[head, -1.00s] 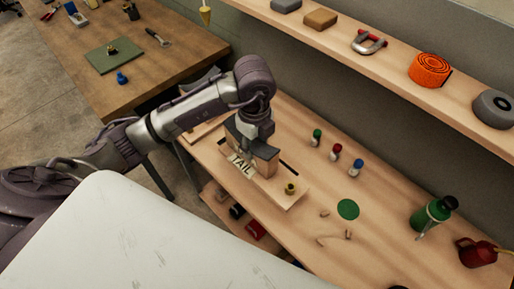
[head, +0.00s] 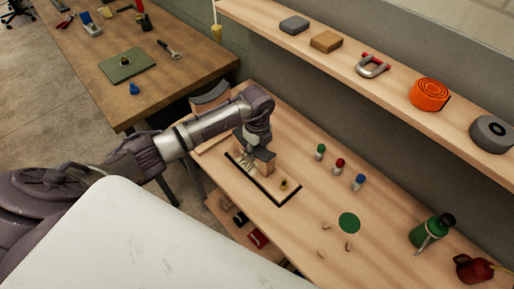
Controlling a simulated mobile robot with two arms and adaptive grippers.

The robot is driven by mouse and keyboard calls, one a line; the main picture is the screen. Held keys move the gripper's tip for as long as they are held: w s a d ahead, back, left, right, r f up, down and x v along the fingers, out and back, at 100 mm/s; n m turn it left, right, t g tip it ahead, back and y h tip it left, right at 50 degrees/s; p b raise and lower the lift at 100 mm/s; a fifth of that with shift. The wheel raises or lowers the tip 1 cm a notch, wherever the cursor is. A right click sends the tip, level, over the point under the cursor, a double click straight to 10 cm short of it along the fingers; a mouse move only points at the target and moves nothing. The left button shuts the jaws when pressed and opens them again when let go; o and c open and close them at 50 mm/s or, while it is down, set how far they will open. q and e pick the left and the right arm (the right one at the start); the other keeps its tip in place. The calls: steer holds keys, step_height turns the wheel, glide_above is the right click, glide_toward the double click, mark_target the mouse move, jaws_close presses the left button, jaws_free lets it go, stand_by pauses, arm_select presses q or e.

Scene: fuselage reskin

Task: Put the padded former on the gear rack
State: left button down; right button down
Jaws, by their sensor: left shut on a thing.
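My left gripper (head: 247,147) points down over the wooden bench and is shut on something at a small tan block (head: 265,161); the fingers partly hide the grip. The block is at a flat, black-edged board (head: 276,193) with a small brass-coloured knob (head: 284,184). A pale lettered plate (head: 245,165) is beside the block. A wooden piece with a curved dark-grey top (head: 210,96), seemingly padded, stands behind my left forearm, partly hidden. I cannot tell for sure which piece is the padded former, or which structure is the gear rack. My right gripper is not in view.
A wall shelf (head: 398,82) holds blocks, a clamp, an orange roll (head: 430,94) and a grey roll. Small bottles, a green disc (head: 349,223), a green flask (head: 432,232) and a red can stand on the bench. A lower shelf holds red and dark items. Another table is upper left.

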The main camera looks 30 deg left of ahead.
arm_select(q)
steer(key=shift+w, duration=0.1)
steer(key=shift+f, duration=0.1)
steer(key=c, duration=0.6)
jaws_free()
steer(key=shift+r+b, duration=1.55)
steer(key=shift+r, duration=4.6)
